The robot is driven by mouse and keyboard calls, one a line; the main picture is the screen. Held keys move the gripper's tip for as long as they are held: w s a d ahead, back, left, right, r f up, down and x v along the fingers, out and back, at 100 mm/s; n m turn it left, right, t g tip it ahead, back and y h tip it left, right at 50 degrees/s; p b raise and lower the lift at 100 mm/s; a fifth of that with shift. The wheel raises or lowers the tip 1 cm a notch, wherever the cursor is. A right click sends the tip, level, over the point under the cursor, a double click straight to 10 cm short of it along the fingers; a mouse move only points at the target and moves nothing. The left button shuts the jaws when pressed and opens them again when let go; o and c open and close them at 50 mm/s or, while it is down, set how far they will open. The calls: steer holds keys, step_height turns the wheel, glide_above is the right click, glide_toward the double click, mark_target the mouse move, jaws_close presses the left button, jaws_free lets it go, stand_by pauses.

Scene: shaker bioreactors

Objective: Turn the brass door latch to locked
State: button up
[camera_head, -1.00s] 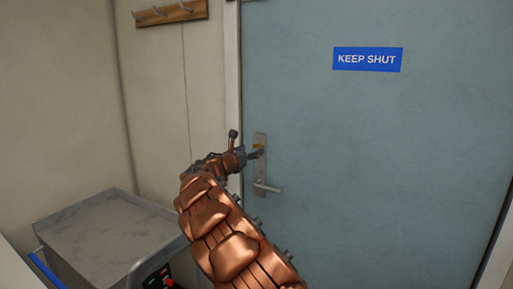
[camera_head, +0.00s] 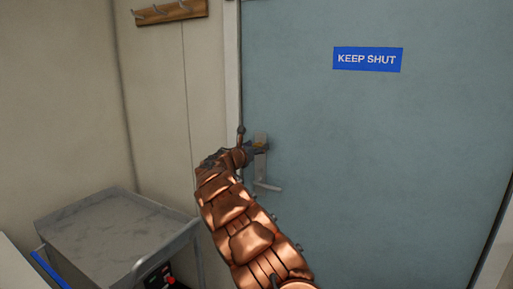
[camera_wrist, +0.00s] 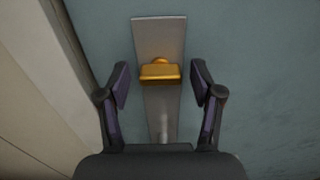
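The brass latch (camera_wrist: 160,73) sits on the upper part of a metal plate (camera_wrist: 172,30) on the door in the wrist view. Its bar lies roughly crosswise to the plate. My gripper (camera_wrist: 159,78) is open, with one finger on each side of the latch and a gap to it on both sides. In the head view my gripper (camera_head: 262,147) is at the door plate (camera_head: 260,168), and the latch is mostly hidden by it. I cannot tell how near the fingertips are to the door surface.
The blue-grey door (camera_head: 400,150) carries a "KEEP SHUT" sign (camera_head: 367,59). A lever handle (camera_head: 268,186) is below the latch. A grey cart (camera_head: 110,235) stands at the lower left. A hook rail (camera_head: 165,12) is on the wall above.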

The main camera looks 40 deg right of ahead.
steer(key=c, duration=1)
steer(key=shift+f+m+b, duration=0.1)
steer(key=shift+m+b, duration=0.2)
steer(key=shift+b, duration=0.2)
steer(key=m+b, duration=1.7)
steer(key=shift+m, duration=0.3)
steer(key=o, duration=1.2)
steer(key=shift+c, duration=0.2)
